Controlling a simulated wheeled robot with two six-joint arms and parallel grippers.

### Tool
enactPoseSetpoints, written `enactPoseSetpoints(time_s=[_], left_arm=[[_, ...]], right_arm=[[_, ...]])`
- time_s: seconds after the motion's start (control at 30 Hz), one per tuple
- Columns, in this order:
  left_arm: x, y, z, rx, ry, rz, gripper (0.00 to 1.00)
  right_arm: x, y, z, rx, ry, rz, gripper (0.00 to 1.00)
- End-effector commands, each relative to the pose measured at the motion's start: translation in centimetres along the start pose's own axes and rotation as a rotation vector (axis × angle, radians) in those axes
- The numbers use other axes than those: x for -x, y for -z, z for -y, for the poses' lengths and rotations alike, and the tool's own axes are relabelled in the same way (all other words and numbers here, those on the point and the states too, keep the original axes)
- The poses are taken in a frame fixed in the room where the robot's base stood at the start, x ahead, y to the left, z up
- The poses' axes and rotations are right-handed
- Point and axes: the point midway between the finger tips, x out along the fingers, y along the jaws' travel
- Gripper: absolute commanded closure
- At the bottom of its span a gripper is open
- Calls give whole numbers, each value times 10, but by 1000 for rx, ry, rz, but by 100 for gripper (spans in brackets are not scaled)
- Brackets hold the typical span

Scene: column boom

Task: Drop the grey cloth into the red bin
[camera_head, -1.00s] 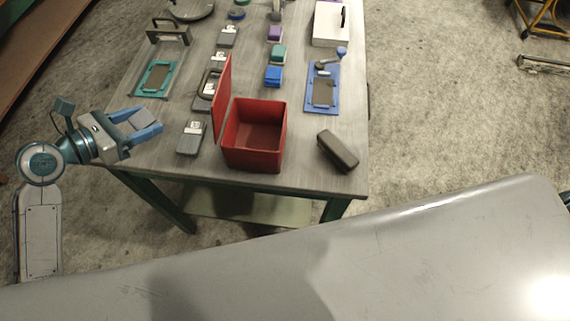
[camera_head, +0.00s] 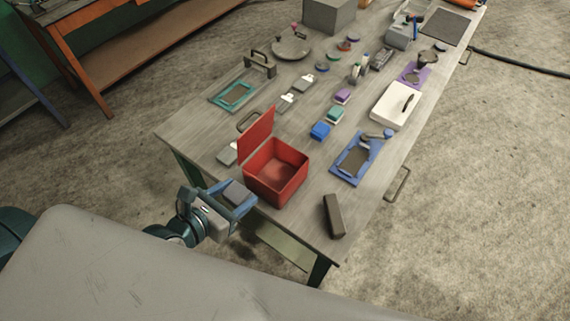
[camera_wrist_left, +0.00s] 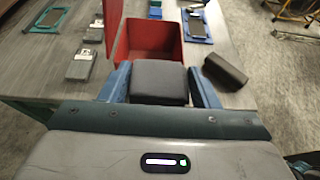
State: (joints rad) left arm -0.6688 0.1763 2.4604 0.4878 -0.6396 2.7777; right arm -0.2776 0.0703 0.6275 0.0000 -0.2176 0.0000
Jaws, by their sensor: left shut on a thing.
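The grey cloth (camera_head: 238,191), a folded dark grey pad, is held between the blue fingers of my left gripper (camera_head: 240,196). In the left wrist view the cloth (camera_wrist_left: 159,82) fills the gap between the two fingers. The red bin (camera_head: 268,190) stands on the table near its front edge, with its lid (camera_head: 256,134) open and upright on its left side. My left gripper is at the table's front edge, just left of and in front of the bin. In the left wrist view the bin (camera_wrist_left: 150,40) lies directly beyond the cloth. My right gripper is not in view.
A dark grey block (camera_head: 334,216) lies right of the bin. A blue box (camera_head: 320,131) and a blue tray (camera_head: 358,160) lie behind it. A grey-and-white item (camera_head: 228,153) sits left of the lid. A teal frame (camera_head: 217,99) lies farther left.

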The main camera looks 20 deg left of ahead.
Motion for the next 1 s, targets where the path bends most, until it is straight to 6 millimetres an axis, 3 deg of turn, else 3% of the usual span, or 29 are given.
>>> enactPoseSetpoints(time_s=[0.17,0.33,0.7,0.87,1.0], left_arm=[[-11,-8,0,5,-19,5,66],[-48,-22,4,9,-14,6,66],[-134,-47,10,2,-12,2,66],[-148,-48,11,1,-12,-1,66],[-155,-33,11,1,-11,-5,66]], right_arm=[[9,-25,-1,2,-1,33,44],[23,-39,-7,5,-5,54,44],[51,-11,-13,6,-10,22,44],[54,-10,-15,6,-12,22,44],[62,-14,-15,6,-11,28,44]])
